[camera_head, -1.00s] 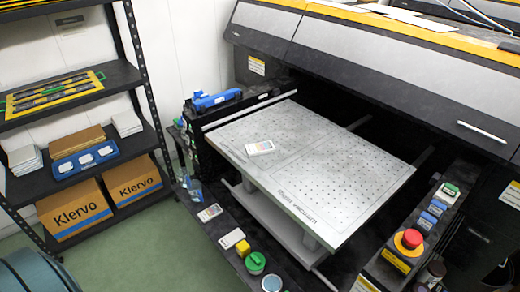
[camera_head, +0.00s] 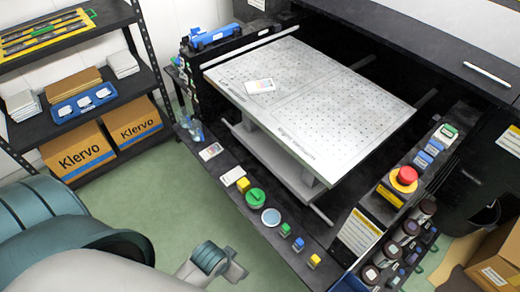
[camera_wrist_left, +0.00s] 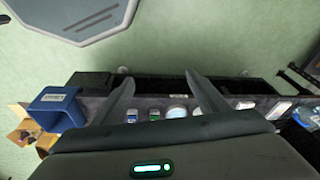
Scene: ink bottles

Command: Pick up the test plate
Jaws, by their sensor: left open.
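A similar card (camera_head: 210,151) lies on the dark front ledge. My left arm comes in from the lower left of the head view, in front of the ledge and well short of the bed. In the left wrist view my left gripper (camera_wrist_left: 159,80) is open, its two fingers apart with nothing held, above the ledge with its row of small items. The plate on the bed is not seen there. My right gripper is not in view.
A red stop button (camera_head: 407,176) stands on the right-hand panel. Shelves with boxes (camera_head: 77,155) stand at left. Most of the bed is bare.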

